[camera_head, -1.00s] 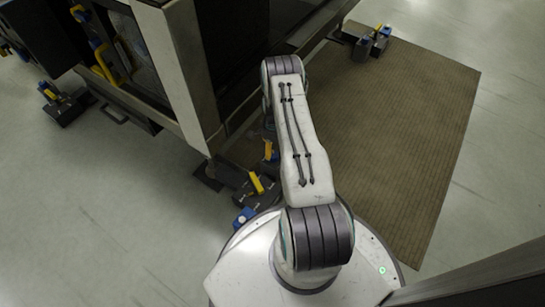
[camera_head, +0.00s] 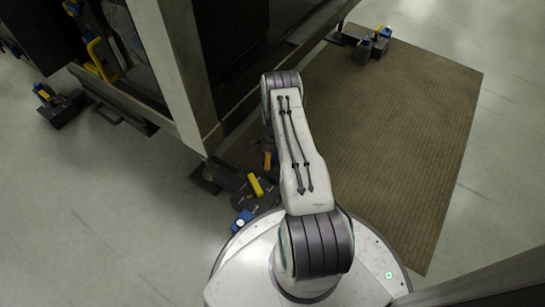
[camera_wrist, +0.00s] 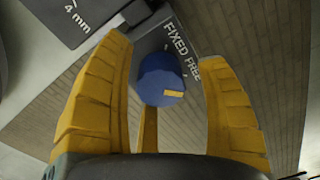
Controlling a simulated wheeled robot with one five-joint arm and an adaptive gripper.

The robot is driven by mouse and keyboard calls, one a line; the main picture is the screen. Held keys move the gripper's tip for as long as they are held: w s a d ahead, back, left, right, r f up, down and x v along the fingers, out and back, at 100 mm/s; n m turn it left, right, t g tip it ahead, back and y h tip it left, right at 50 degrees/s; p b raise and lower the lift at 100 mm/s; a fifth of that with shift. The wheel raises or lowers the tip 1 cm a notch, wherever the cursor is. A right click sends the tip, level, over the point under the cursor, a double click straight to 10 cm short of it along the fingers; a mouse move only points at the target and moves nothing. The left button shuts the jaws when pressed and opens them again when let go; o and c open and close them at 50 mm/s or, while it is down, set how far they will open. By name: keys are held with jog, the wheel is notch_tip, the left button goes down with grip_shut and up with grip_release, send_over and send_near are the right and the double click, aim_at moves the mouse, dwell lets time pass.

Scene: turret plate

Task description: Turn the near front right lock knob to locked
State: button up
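A blue round knob (camera_wrist: 161,80) with a short yellow mark (camera_wrist: 174,94) shows in the wrist view, beside a dark plate (camera_wrist: 172,33) lettered "FIXED" and "FREE". The mark points to the right in the picture. My gripper (camera_wrist: 167,55) is open, its yellow fingers on either side of the knob with visible gaps, touching neither side. A narrow yellow bar (camera_wrist: 148,130) shows below the knob. In the head view a dark floor unit (camera_head: 266,203) with a yellow lever (camera_head: 256,185) and a blue part (camera_head: 243,217) stands beside my base; my arm hides some of it.
The large dark machine frame (camera_head: 180,80) with its pale corner post rises just left of my arm. A brown ribbed mat (camera_head: 400,140) lies on the right. Similar units stand at the far left (camera_head: 62,108) and far back (camera_head: 372,45). Pale floor is clear at lower left.

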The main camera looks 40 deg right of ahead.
jog(key=c, duration=1.2)
jog(key=n, duration=0.4)
jog(key=shift+n, duration=0.3)
jog(key=n, duration=0.4)
jog(key=shift+s+n, duration=0.1)
jog(key=shift+n, duration=0.2)
jog(key=n, duration=0.4)
jog(key=shift+n, duration=0.3)
jog(key=shift+s+f+n, duration=0.1)
jog(key=shift+s+n, duration=0.05)
jog(key=shift+n, duration=1.95)
